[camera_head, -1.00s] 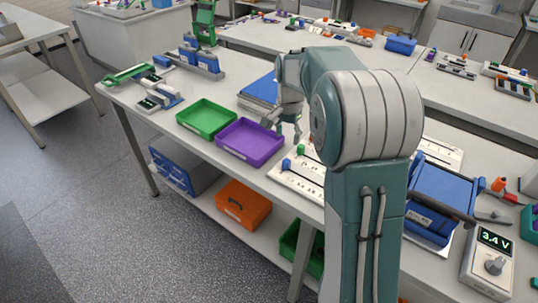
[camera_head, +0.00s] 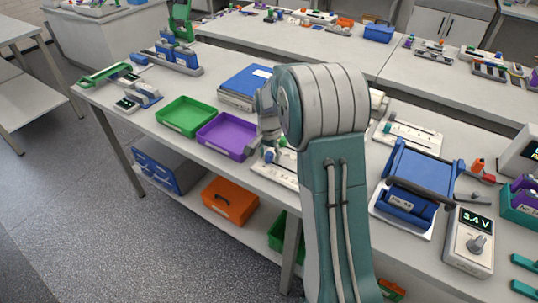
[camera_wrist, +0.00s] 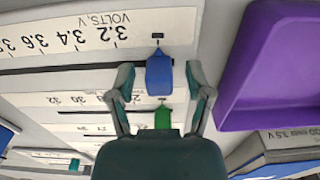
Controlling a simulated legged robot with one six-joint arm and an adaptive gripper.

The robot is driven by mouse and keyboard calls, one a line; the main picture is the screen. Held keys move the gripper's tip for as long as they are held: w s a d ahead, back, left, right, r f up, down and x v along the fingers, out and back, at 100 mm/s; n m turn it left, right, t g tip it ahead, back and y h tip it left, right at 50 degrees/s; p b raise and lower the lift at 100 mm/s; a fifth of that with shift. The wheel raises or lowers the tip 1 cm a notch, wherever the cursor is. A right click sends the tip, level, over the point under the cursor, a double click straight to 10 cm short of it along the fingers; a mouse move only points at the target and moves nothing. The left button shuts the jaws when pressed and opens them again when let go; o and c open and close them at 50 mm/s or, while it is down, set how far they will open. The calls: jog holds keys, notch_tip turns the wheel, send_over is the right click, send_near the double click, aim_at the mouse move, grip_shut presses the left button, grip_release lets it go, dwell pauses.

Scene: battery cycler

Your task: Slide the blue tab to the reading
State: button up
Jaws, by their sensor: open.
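In the wrist view, the blue tab (camera_wrist: 159,74) sits on a slot of the white scale board (camera_wrist: 40,57), to the right of the 3.2 mark on the "VOLTS, V" scale (camera_wrist: 90,35). My gripper (camera_wrist: 160,76) is open, with one finger on each side of the blue tab and a gap on both sides. A green tab (camera_wrist: 163,115) sits on a lower slot, between the fingers and nearer the palm. In the head view, my gripper (camera_head: 267,152) is down at the left end of the board; my arm hides much of the board. The meter (camera_head: 470,243) reads 3.4 V.
A purple tray (camera_head: 223,148) stands close to the left of my gripper, with a green tray (camera_head: 185,130) beyond it. A blue binder-like stack (camera_head: 245,82) lies behind. A blue device (camera_head: 415,185) stands right of my arm. The table's front edge is close.

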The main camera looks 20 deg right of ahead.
grip_shut()
jog(key=s+d, duration=0.1)
jog(key=s, duration=0.1)
jog(key=s+d, duration=0.1)
jog(key=s, duration=0.1)
jog(key=s+d, duration=0.2)
jog(key=shift+s, duration=0.1)
grip_release()
notch_tip(320, 180, up, 12)
dwell(0.6)
jog(key=shift+a, duration=0.1)
